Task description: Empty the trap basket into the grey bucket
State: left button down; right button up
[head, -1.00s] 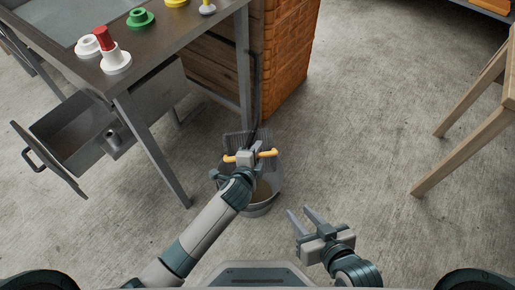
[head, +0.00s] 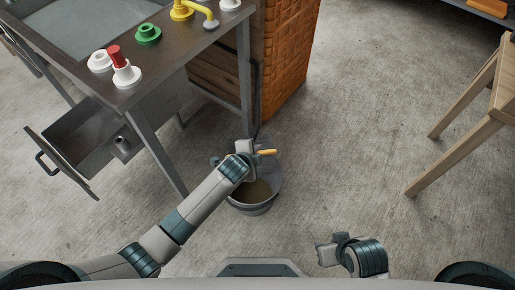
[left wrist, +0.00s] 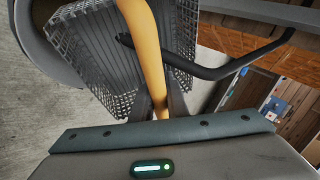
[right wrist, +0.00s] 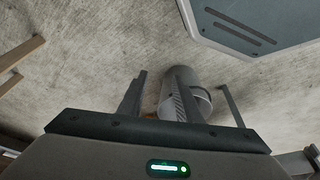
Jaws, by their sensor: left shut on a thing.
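The trap basket is a grey wire-mesh basket that shows in the left wrist view (left wrist: 85,50), with a yellow handle (head: 267,152). My left gripper (head: 244,149) is shut on that handle, at the bucket's far side. In the head view my left arm and gripper hide most of the basket; its contents and tilt cannot be told. The grey bucket (head: 253,210) stands upright on the floor, with something brownish inside. My right gripper (head: 324,252) is empty, to the right of and nearer than the bucket; the right wrist view shows its fingers apart (right wrist: 160,95).
A metal work table (head: 155,95) with an open drawer (head: 85,150) stands at left, its leg close to the bucket. A dark pipe (head: 257,115) and an orange woven panel (head: 286,60) are behind. A wooden stool (head: 460,150) stands at right. The floor between is clear.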

pick_arm(q)
jog(key=shift+w+r+p, duration=0.15)
jog(key=shift+r+p, duration=0.05)
jog(key=shift+p, duration=0.2)
jog(key=g+p, duration=0.1)
jog(key=w+g+p, duration=0.1)
jog(key=g+p, duration=0.1)
jog(key=shift+w+a+n, duration=0.15)
jog(key=shift+n, duration=0.25)
jog(key=shift+w+g+p, duration=0.1)
jog(key=shift+g+p, duration=0.2)
jog(key=shift+g, duration=0.1)
jog(key=shift+w+f+g, duration=0.1)
jog(key=shift+g, duration=0.4)
pick_arm(e)
notch_tip(320, 180, down, 11)
jog(key=d+g, duration=0.1)
jog(key=shift+d, duration=0.15)
